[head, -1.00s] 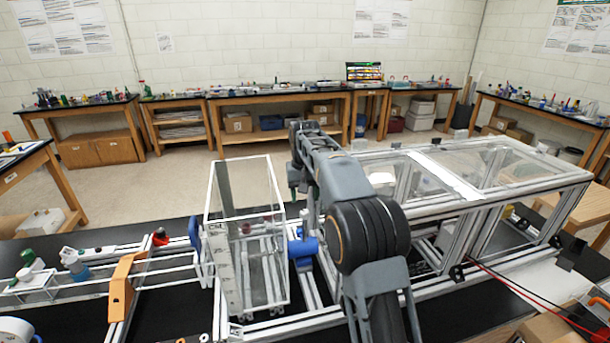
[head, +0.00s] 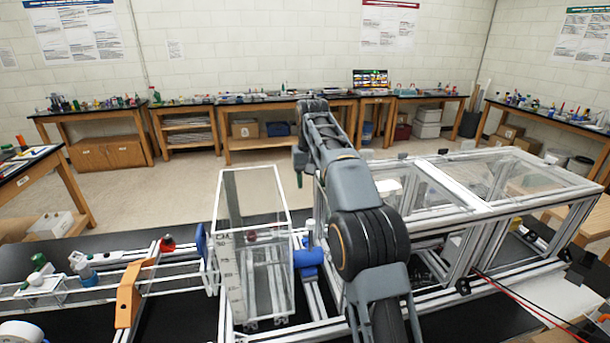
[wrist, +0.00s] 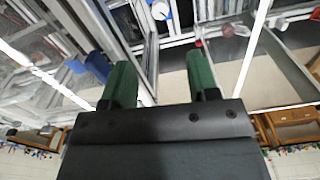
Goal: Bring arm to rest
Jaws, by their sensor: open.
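My arm (head: 350,180) rises from the bottom of the head view and reaches out over the aluminium extrusion frame (head: 470,212). In the wrist view my gripper (wrist: 161,75) shows two green fingers set well apart, with nothing between them. In the head view one green fingertip shows beside the far end of the arm, above the frame; the rest of the gripper is mostly hidden there. A tall clear box (head: 252,185) stands just left of the arm, and the gripper is apart from it.
A blue cylinder (head: 308,257) sits between the clear box and the arm. An orange bracket (head: 128,292) and white rails lie at left. Red and black cables (head: 530,308) run at right. Benches (head: 285,105) line the back wall, with open floor before them.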

